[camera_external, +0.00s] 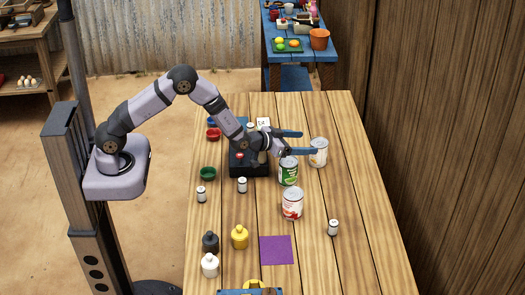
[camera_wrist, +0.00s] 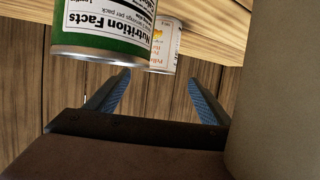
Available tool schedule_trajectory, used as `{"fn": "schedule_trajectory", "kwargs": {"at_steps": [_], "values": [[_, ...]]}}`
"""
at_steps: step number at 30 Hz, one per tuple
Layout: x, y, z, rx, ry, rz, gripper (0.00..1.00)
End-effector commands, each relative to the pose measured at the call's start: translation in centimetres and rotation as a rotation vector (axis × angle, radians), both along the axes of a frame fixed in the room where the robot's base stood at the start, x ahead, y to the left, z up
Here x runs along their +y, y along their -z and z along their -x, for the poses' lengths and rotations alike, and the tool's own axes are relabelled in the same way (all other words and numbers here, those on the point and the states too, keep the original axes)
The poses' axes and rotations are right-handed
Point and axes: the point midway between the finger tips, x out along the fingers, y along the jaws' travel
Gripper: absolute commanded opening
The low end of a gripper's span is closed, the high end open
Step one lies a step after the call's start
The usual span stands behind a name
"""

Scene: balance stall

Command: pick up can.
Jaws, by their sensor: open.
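Three cans stand upright on the table. A green and white can (camera_external: 288,173) is just in front of my gripper (camera_external: 309,142). A white can (camera_external: 319,154) is beyond the fingertips. A red and white can (camera_external: 292,206) stands nearer the camera. My gripper is open, with its fingers pointing right and nothing visible between them. In the wrist view the blue fingers (camera_wrist: 158,78) are apart. The green can (camera_wrist: 104,28) is large at the upper left, partly over the white can (camera_wrist: 164,50).
Small white cylinders (camera_external: 242,185), a purple square (camera_external: 276,250), bottles (camera_external: 240,237) and small bowls (camera_external: 208,173) stand around. A dark balance base (camera_external: 245,166) is under my wrist. A large blurred brownish surface fills the wrist view's right.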

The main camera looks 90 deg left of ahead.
Motion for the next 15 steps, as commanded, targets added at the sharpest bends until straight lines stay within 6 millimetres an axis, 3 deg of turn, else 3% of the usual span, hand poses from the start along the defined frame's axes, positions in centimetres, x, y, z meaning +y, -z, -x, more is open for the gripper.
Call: {"fn": "schedule_trajectory", "kwargs": {"at_steps": [10,15], "values": [[0.3,0.2,-0.7,0.000,0.000,0.000,0.74],[0.7,0.5,-2.0,0.002,0.000,0.001,0.74]]}}
